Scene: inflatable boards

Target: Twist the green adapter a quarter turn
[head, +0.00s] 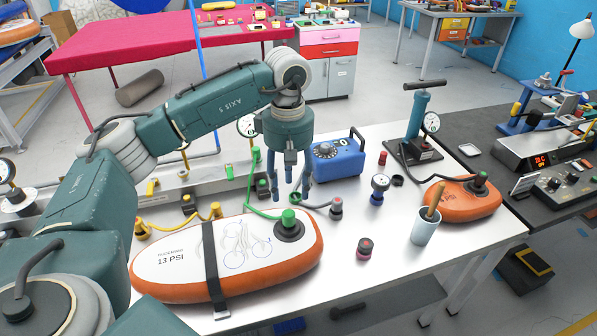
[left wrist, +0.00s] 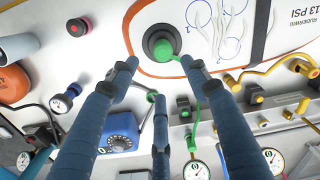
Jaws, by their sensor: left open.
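The green adapter (head: 289,217) sits upright on the black valve (head: 289,231) at the right end of the white and orange inflatable board (head: 180,256). A green hose (head: 249,196) runs to it from the back. In the left wrist view the green adapter (left wrist: 163,49) shows at the top centre, just beyond the fingertips. My left gripper (head: 293,192) points down above and slightly behind the adapter in the head view. Its blue fingers are spread with nothing between them, and it also shows large in the left wrist view (left wrist: 160,72). My right gripper is not in view.
A blue box with a dial (head: 338,158) stands behind and right of the gripper. A green ring fitting (head: 296,198) on a grey hose lies close to the fingertips. A cup (head: 425,226), small gauge (head: 379,187) and second orange board (head: 462,202) are to the right.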

